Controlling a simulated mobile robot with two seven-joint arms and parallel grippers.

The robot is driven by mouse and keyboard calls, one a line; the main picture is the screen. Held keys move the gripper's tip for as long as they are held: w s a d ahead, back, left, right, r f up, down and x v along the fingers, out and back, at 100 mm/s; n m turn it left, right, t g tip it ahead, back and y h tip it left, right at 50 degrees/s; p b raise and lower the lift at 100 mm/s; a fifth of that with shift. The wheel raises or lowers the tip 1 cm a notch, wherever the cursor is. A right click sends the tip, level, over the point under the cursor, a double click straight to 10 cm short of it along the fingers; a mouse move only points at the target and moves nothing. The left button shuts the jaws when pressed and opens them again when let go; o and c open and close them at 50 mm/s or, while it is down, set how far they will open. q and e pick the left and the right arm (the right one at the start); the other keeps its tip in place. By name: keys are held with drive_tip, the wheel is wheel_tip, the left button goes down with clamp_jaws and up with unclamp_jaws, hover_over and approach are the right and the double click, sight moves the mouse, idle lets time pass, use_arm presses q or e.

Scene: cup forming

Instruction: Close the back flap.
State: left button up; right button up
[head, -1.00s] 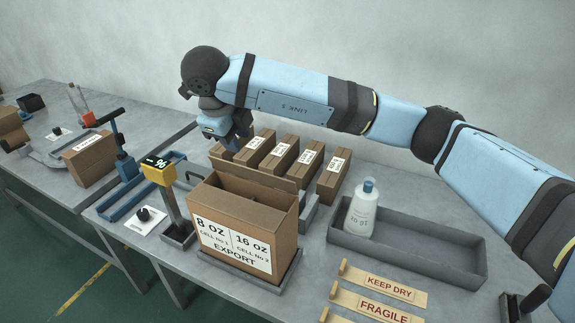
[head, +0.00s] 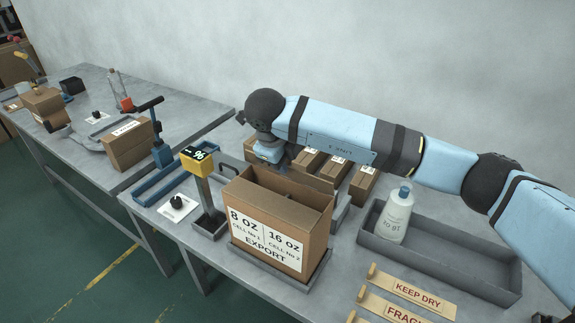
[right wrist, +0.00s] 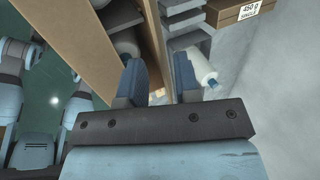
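The open carton (head: 290,207) labelled 8 OZ, 16 OZ and EXPORT stands upright on a grey base on the table. Its back flap (head: 302,180) stands up along the far edge of the opening. My right gripper (head: 272,160) is just behind the carton's back left corner, close to the flap; contact cannot be told. In the right wrist view, its two blue fingers (right wrist: 158,80) are apart with nothing between them. Brown carton panels (right wrist: 82,42) and a white round object lie ahead of and to the left of the fingers. My left gripper is out of view.
Several small cartons (head: 362,185) stand behind the carton. A grey tray (head: 450,262) with a white bottle (head: 396,214) is to the right. A yellow scale display (head: 197,160) stands close on the left. Wooden KEEP DRY (head: 415,292) and FRAGILE pieces lie in front right.

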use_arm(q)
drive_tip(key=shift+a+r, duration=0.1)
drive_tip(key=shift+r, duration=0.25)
use_arm(e)
drive_tip(key=shift+x, duration=1.95)
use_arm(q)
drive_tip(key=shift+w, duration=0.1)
use_arm(e)
clamp_jaws()
drive_tip(key=shift+f, duration=0.1)
